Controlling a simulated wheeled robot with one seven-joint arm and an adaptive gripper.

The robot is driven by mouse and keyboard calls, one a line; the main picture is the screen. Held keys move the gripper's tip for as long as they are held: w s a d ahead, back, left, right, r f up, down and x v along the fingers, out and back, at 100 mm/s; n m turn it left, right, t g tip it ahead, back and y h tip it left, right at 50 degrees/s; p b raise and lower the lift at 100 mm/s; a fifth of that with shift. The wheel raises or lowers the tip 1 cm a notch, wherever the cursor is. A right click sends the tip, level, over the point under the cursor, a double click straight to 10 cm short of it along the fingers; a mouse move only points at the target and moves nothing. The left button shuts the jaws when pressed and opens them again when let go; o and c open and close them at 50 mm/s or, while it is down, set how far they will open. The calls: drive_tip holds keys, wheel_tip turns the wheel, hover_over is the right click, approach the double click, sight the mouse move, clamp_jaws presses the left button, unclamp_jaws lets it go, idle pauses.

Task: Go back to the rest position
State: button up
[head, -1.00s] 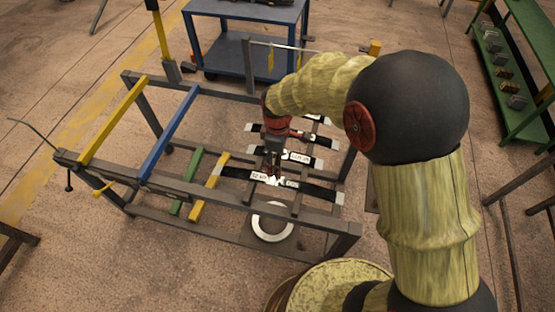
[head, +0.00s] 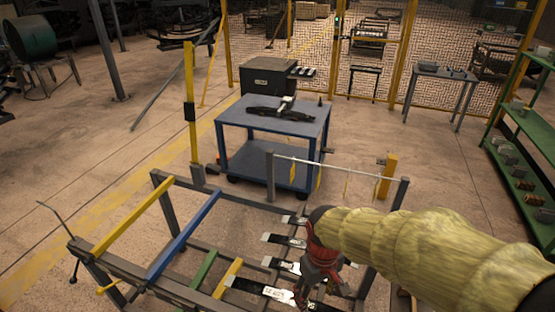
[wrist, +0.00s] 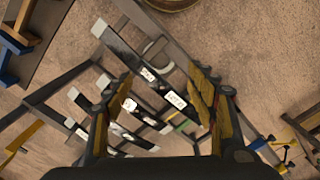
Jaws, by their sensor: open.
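My gripper (head: 304,290) hangs from its red wrist over the right part of the grey rack (head: 232,199), at the lower edge of the head view. In the wrist view my gripper (wrist: 160,104) has its two fingers spread wide apart, with nothing held between them. Below and beyond the fingers lie several black flat springs with white labels. The nearest spring (wrist: 150,71) runs diagonally across the wrist view and appears clear of the fingers. In the head view my arm hides part of the rack's right side.
A blue cart (head: 232,112) with a black part on top stands behind the rack. A thin rail on posts (head: 271,175) rises at the rack's back right. A green shelf (head: 500,95) stands at the far right. Open floor (head: 110,150) lies to the left.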

drive_tip(key=s+d+r+m+t, duration=0.2)
drive_tip(key=s+d+r+t, duration=0.1)
drive_tip(key=r, duration=0.5)
drive_tip(key=s+d+r+m+t, duration=0.2)
drive_tip(key=s+d+r, duration=0.4)
drive_tip(key=r, duration=0.3)
drive_tip(key=shift+s+r+m+t, duration=0.25)
drive_tip(key=shift+s+m+t, duration=0.15)
drive_tip(key=shift+s+m, duration=0.3)
